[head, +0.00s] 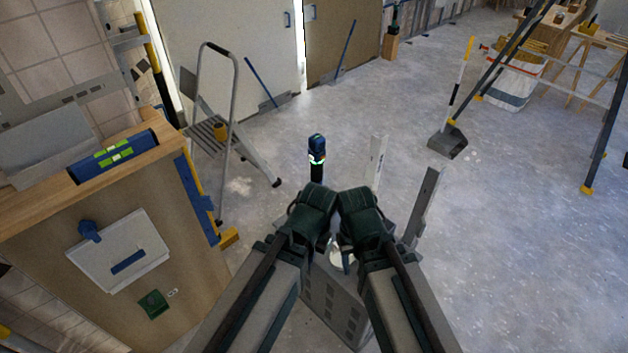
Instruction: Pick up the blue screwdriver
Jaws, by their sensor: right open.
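I cannot pick out a blue screwdriver for sure. A small dark blue bar (128,262) lies on a white tray-like piece (104,268) on the wooden surface at left; its kind is too small to tell. A blue and black upright object with bright bands (317,150) shows just beyond my arms. My right gripper (404,165) appears as two pale upright fingers standing apart, with nothing between them. It is far to the right of the blue bar. My left arm comes in from below, and its gripper is hidden.
A blue level (113,158) with green vials lies on the wooden ledge (30,218) at left. A green block (153,304) sits lower on the wood. A step ladder (225,140) stands behind. A long-handled dustpan (448,143) stands right. The floor (510,260) at right is clear.

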